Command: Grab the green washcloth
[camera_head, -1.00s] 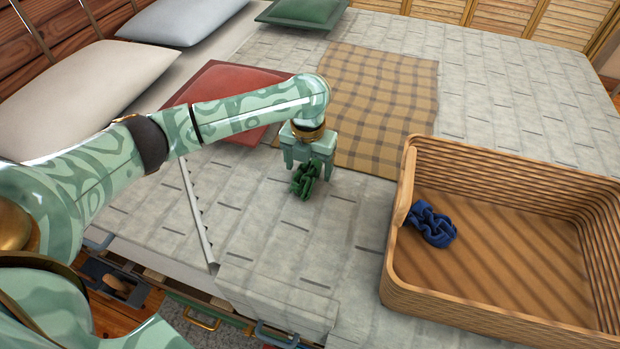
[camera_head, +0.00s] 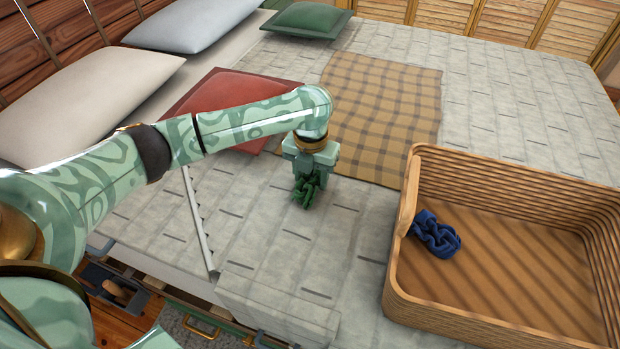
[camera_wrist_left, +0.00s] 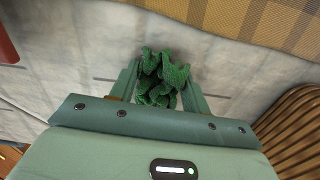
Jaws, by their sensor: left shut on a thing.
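The green washcloth (camera_head: 306,193) is a crumpled dark green bundle on the pale grey bedspread (camera_head: 240,235). My left gripper (camera_head: 307,184) points down over it, with its fingers at the cloth. In the left wrist view the washcloth (camera_wrist_left: 162,80) sits between the two fingers of the left gripper (camera_wrist_left: 160,85), which are shut on it. The cloth appears at or very near the bed surface; any gap beneath is hard to tell. My right gripper is not in view.
A wicker basket (camera_head: 400,290) stands to the right, holding a crumpled blue cloth (camera_head: 436,234). A checked blanket (camera_head: 385,110) lies behind the gripper. A red cushion (camera_head: 235,95) lies to the left behind the arm. Bare bedspread lies between gripper and basket.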

